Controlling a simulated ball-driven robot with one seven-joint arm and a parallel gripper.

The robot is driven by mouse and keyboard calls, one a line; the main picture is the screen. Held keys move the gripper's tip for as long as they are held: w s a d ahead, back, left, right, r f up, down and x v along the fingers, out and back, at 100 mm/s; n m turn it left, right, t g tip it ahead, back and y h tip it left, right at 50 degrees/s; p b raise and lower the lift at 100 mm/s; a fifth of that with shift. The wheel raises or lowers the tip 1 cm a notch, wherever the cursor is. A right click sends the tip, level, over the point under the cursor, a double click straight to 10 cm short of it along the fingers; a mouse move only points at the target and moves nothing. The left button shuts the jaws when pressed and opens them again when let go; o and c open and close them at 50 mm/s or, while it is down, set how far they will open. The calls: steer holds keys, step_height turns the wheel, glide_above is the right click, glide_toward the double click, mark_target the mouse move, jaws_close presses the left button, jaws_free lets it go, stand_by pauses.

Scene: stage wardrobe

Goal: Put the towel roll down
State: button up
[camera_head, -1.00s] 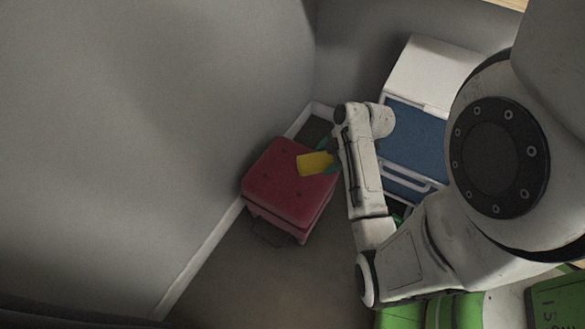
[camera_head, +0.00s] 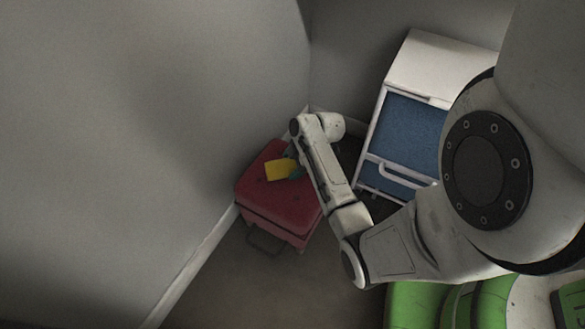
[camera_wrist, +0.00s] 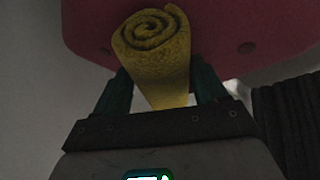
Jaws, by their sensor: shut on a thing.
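The yellow towel roll (camera_head: 279,170) shows over the top of a red, box-like piece with a cushioned top (camera_head: 270,215). My gripper (camera_head: 297,171) is at the roll's right end, partly hidden by my arm. In the wrist view, the towel roll (camera_wrist: 157,60) sits between the two dark green fingers of my gripper (camera_wrist: 160,82), its spiral end facing the camera. The fingers are shut on it. The red top (camera_wrist: 235,30) lies beyond the roll. I cannot tell whether the roll touches it.
A white cabinet (camera_head: 432,68) with a blue front and white handle stands right of the red piece. Grey walls (camera_head: 130,130) meet in the corner behind. Green rounded things (camera_head: 425,303) are at the bottom right. Bare floor (camera_head: 235,285) lies in front of the red piece.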

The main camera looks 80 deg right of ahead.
steer(key=shift+f, duration=0.35)
steer(key=shift+f, duration=0.15)
steer(key=o, duration=1.1)
steer(key=shift+c, duration=0.2)
steer(key=p+v, duration=0.5)
steer(key=v, duration=0.7)
steer(key=w+a+m+g+y, duration=0.1)
steer(key=w+a, duration=0.1)
steer(key=a, duration=0.7)
steer(key=w+a+m+g, duration=0.1)
steer(key=w+a+m, duration=0.15)
steer(key=a, duration=0.55)
steer(key=s+a+r+m+g+h, duration=0.1)
steer(key=s+a, duration=0.4)
steer(key=a, duration=0.7)
steer(key=shift+s+r+m+g, duration=0.15)
steer(key=shift+r+m+g, duration=0.45)
steer(key=shift+m, duration=0.65)
